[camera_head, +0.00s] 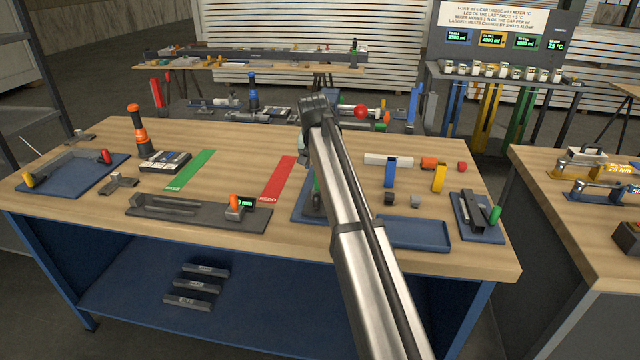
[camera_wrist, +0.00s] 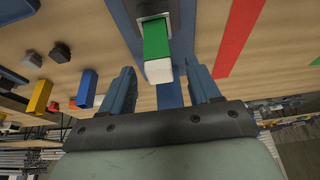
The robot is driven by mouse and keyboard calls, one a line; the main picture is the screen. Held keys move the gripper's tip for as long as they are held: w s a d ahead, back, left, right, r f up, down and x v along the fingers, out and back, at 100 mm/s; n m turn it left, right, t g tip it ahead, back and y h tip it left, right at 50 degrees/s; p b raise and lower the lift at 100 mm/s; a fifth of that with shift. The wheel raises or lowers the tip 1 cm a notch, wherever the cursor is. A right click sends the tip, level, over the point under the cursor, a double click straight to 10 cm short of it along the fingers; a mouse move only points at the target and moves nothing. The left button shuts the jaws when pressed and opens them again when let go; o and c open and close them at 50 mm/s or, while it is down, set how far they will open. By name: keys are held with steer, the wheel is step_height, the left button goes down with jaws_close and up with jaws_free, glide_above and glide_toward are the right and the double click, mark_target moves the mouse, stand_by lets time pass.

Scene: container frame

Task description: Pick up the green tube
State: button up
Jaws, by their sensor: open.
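The green tube (camera_wrist: 157,44), square with a white end, stands in a dark holder (camera_wrist: 150,8) in the wrist view. In the head view only a sliver of it (camera_head: 316,186) shows beside my arm, above a blue tray (camera_head: 299,211); the rest is hidden. My gripper (camera_wrist: 162,76) is open, its two blue-grey fingers apart with the tube's white end in the gap between them as seen from the wrist. No contact shows. In the head view my gripper is mostly hidden behind my own arm.
A blue tube (camera_head: 390,172) and a yellow tube (camera_head: 439,178) stand to the right, near small grey blocks (camera_head: 415,201) and an empty blue tray (camera_head: 414,233). A red strip (camera_head: 278,178) and a green strip (camera_head: 190,170) lie left.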

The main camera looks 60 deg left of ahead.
steer(key=shift+x, duration=2.85)
steer(key=shift+s+d, duration=0.1)
steer(key=shift+d, duration=0.05)
steer(key=c, duration=1.1)
